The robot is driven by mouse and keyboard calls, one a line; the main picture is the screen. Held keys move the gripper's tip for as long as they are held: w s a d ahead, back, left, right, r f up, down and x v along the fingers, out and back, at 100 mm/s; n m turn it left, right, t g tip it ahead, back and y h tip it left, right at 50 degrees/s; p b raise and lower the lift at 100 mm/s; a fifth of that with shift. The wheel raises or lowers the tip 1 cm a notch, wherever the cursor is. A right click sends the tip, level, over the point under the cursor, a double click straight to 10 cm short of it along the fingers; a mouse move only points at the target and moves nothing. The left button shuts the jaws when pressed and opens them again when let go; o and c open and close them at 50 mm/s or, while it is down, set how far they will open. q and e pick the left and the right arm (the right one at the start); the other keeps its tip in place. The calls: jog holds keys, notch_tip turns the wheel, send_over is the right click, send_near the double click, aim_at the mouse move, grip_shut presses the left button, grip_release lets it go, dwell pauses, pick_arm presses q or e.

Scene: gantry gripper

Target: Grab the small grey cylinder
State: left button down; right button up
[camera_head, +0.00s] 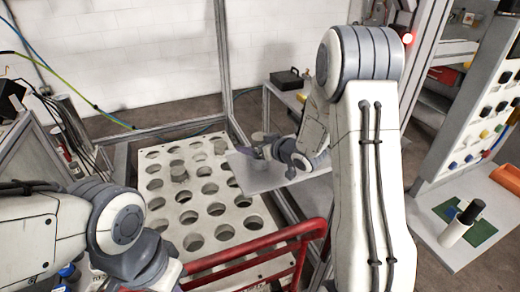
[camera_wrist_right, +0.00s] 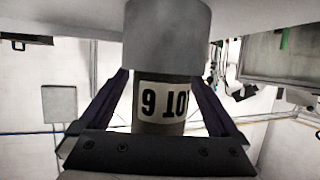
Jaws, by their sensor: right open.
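The cylinder cannot be made out clearly there. My left arm shows at lower left; its fingers are out of sight.
A pale panel with several round holes (camera_head: 205,190) lies left of the plate. A red rail (camera_head: 250,262) runs in front of it. A black box (camera_head: 291,79) sits on a table behind.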

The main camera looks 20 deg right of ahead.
grip_shut()
jog(key=shift+r, duration=0.1)
